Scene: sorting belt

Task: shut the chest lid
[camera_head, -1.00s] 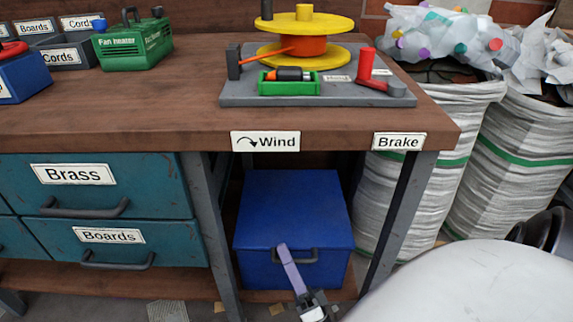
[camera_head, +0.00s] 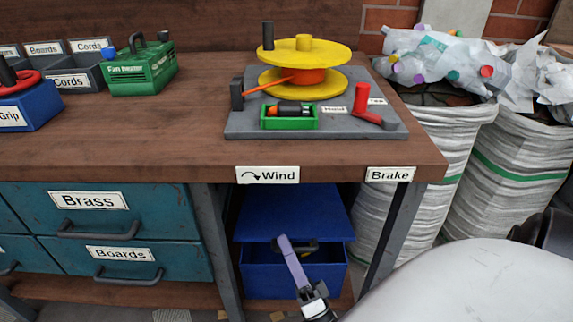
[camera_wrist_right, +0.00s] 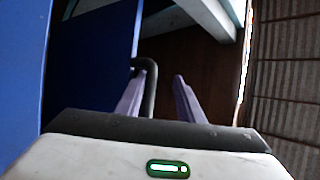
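The blue chest (camera_head: 292,277) stands under the bench. Its blue lid (camera_head: 293,213) is partly raised, with a dark gap between its front edge and the chest's front wall. A dark handle (camera_head: 312,246) sits at the lid's front edge. My right gripper (camera_head: 284,242) reaches up to the handle from below. In the right wrist view my right gripper (camera_wrist_right: 157,78) has its two purple fingers apart. The handle bar (camera_wrist_right: 149,85) shows between them, close to the left finger; contact is unclear. My left gripper is out of view.
The bench top (camera_head: 150,150) overhangs the chest, and a grey leg (camera_head: 395,225) stands to its right. Teal drawers (camera_head: 95,225) are on the left. White sacks (camera_head: 525,170) stand at the right. A winding board (camera_head: 240,125) with a yellow reel lies on the bench.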

